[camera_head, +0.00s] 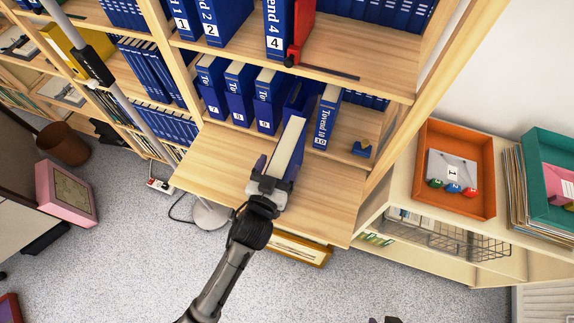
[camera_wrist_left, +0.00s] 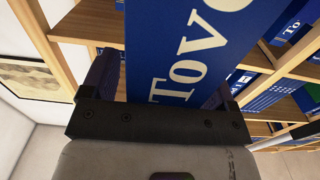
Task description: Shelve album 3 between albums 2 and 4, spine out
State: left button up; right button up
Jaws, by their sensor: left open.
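My left gripper (camera_head: 270,183) is open, with its fingers on either side of a blue album (camera_head: 287,150) over the pull-out board. Its cream page edges face up in the head view. In the left wrist view its blue spine (camera_wrist_left: 188,45) with large white letters faces the gripper; its number is hidden. On the upper shelf stand album 1 (camera_head: 182,20), album 2 (camera_head: 217,22) and album 4 (camera_head: 276,32), with a gap between 2 and 4. A dark piece at the head view's bottom edge may be my right gripper (camera_head: 385,320).
A red bookend (camera_head: 302,25) stands right of album 4. Several blue albums (camera_head: 240,90) stand on the lower shelf, one tilted (camera_head: 326,115). The wooden board (camera_head: 215,165) is mostly clear. An orange tray (camera_head: 455,140) sits at right.

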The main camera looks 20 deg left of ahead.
pick_arm(q)
jog(key=shift+c, duration=0.2)
grip_shut()
jog(key=shift+r, duration=0.1)
dwell(0.8)
